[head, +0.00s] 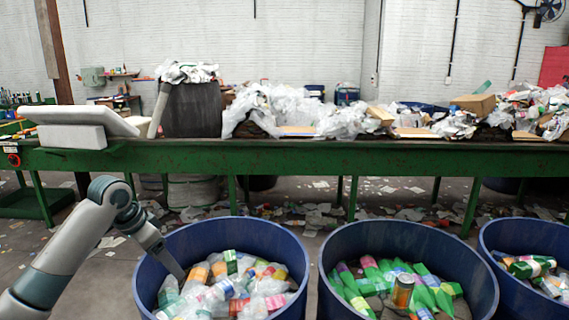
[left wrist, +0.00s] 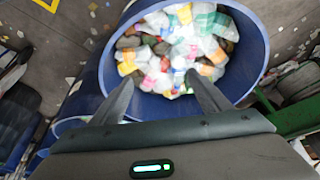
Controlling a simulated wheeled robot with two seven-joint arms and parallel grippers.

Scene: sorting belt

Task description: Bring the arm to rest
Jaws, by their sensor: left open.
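My left arm (head: 75,240) comes in from the left in the head view and bends down toward the left blue barrel. My left gripper (head: 178,272) is at that barrel's left rim, with its fingertips hard to make out there. In the left wrist view my left gripper (left wrist: 160,92) shows two fingers spread apart with nothing between them. Beyond the fingers is the open mouth of a blue barrel (left wrist: 258,60), holding mixed bottles and packaging (left wrist: 172,50). My right gripper shows in neither view.
Three blue barrels stand in a row: left (head: 296,240), middle (head: 325,255) and right (head: 487,240). The middle one holds green bottles and an orange can (head: 403,290). Behind them runs a green sorting belt (head: 300,158) heaped with waste (head: 290,108). Litter covers the floor underneath.

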